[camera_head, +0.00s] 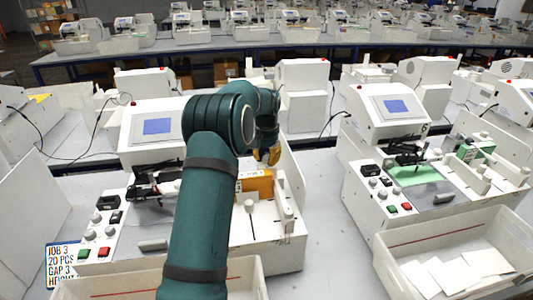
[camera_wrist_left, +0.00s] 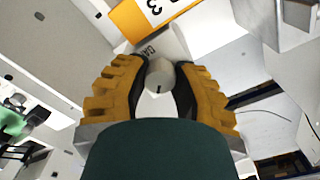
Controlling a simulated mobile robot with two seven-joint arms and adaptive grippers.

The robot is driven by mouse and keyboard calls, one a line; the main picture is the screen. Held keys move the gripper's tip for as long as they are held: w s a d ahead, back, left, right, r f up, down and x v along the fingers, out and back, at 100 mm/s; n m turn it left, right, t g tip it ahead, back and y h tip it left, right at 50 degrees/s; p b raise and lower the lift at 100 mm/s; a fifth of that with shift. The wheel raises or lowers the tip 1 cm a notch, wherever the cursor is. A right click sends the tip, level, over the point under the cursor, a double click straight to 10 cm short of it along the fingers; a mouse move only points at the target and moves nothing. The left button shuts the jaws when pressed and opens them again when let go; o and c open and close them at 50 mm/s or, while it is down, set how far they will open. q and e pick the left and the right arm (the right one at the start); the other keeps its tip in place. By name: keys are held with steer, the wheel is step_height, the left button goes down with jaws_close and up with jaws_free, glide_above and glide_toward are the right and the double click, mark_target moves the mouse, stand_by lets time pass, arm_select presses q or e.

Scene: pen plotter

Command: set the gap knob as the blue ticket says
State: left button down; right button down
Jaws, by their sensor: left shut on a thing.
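The blue-edged ticket (camera_head: 62,266) lies at the lower left in the head view. It reads JOB 3, 20 PCS, GAP 3 and a cut-off HEIGHT line. My left gripper (camera_head: 267,156) is at the back of the near machine, beside an orange block (camera_head: 257,184). In the left wrist view its yellow fingers (camera_wrist_left: 159,82) are shut on a pale round knob (camera_wrist_left: 160,73) with a short dark mark on its face. A partly hidden label starting "GA" shows behind the knob. The orange plate (camera_wrist_left: 147,14) with a "3" is above it. The knob's setting cannot be read.
The near machine has a blue screen (camera_head: 157,126) and several knobs and buttons at its left. A white bin (camera_head: 245,270) stands in front. A similar machine (camera_head: 392,108) and a bin with white sheets (camera_head: 462,268) are at the right. My arm hides part of the near machine.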

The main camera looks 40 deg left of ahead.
mark_target(267, 157)
arm_select(q)
steer(key=shift+n+p, duration=0.85)
steer(key=shift+n, duration=1.05)
steer(key=c, duration=0.7)
jaws_free()
step_height(267, 157, up, 12)
steer(key=shift+f, duration=0.1)
